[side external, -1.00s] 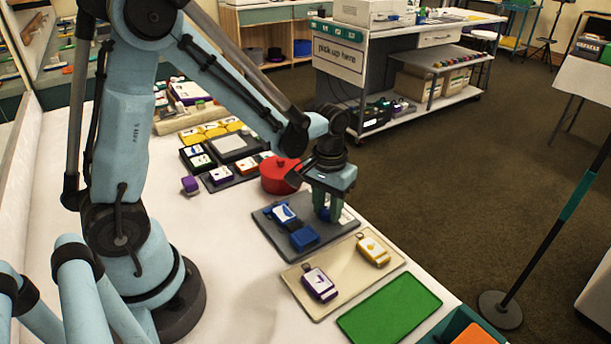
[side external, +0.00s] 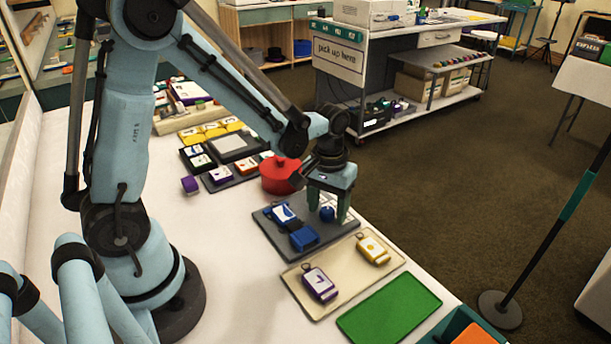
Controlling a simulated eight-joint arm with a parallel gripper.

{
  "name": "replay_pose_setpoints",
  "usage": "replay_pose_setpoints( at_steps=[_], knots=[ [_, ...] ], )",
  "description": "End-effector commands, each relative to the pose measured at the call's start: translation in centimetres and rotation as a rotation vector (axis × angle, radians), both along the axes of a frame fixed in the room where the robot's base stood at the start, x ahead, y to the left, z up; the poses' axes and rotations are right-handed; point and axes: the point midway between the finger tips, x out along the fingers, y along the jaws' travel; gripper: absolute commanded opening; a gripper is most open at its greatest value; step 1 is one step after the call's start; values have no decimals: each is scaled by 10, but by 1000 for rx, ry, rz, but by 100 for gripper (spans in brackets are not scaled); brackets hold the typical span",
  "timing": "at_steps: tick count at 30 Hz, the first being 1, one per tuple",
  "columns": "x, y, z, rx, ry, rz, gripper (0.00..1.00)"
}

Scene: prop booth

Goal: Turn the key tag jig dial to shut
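The key tag jig is a grey board (side external: 275,238) on the white table, in the middle of the side external view. It bears a blue holder with a white face (side external: 282,213), a blue block (side external: 303,238) and a round blue dial (side external: 327,214) near its far right side. A pale label patch beside the dial is partly hidden by a finger. My gripper (side external: 328,212) points down over the dial. Its two green fingers stand apart, one on each side of the dial, with gaps visible between. The dial's pointer and setting are too small to read.
A red pot (side external: 281,177) stands close behind the jig. In front lie a beige tray (side external: 338,281) with a purple tag and a yellow tag, then a green mat (side external: 388,308). The table's right edge runs close beside the jig.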

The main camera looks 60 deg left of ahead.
Motion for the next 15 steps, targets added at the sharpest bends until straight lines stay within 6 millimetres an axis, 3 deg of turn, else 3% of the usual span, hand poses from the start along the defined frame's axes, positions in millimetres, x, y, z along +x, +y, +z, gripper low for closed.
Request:
replay_pose_setpoints(
  at_steps=[9,15],
  knots=[
    [0,0,3,0,1,-1,59],
    [-1,0,24,0,1,-1,59]
  ],
)
